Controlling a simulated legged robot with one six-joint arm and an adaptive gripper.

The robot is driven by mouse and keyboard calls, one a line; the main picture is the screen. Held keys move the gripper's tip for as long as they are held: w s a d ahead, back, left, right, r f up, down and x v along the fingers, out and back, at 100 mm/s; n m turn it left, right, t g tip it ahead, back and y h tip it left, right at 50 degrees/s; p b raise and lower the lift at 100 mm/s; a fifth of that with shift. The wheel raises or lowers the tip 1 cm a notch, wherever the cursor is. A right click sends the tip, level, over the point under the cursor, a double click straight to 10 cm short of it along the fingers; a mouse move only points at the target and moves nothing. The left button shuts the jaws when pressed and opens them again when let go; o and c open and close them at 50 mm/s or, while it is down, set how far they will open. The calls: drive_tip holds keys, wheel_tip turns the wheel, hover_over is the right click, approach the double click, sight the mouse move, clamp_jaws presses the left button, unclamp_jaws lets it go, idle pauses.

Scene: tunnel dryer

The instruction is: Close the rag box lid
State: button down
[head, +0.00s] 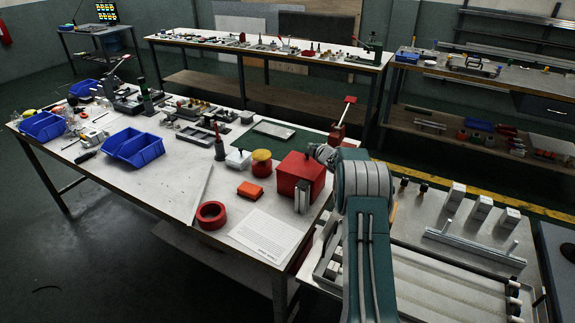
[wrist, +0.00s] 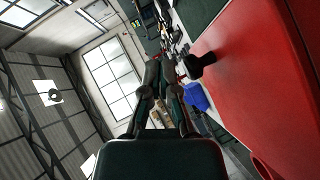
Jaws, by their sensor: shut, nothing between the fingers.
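The red rag box (head: 298,178) stands near the right end of the white workbench in the head view. Its top looks flat and level, with no gap that I can make out. My gripper (head: 322,154) is at the top right edge of the box, partly hidden behind my arm. In the wrist view my gripper's dark fingers (wrist: 163,75) are together and empty. A large red panel of the box (wrist: 255,75) fills the right side there, with a black knob (wrist: 197,66) at its edge. Whether fingers touch the box I cannot tell.
Blue bins (head: 133,147) stand further left. A metal rack (head: 450,270) lies to the right.

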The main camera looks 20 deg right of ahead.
drive_tip(key=shift+w+d+f, duration=0.1)
drive_tip(key=shift+d+f, duration=0.1)
drive_tip(key=shift+f, duration=0.1)
drive_tip(key=shift+a, duration=0.1)
drive_tip(key=shift+a, duration=0.15)
drive_tip(key=v, duration=1.1)
drive_tip(key=shift+s, duration=0.45)
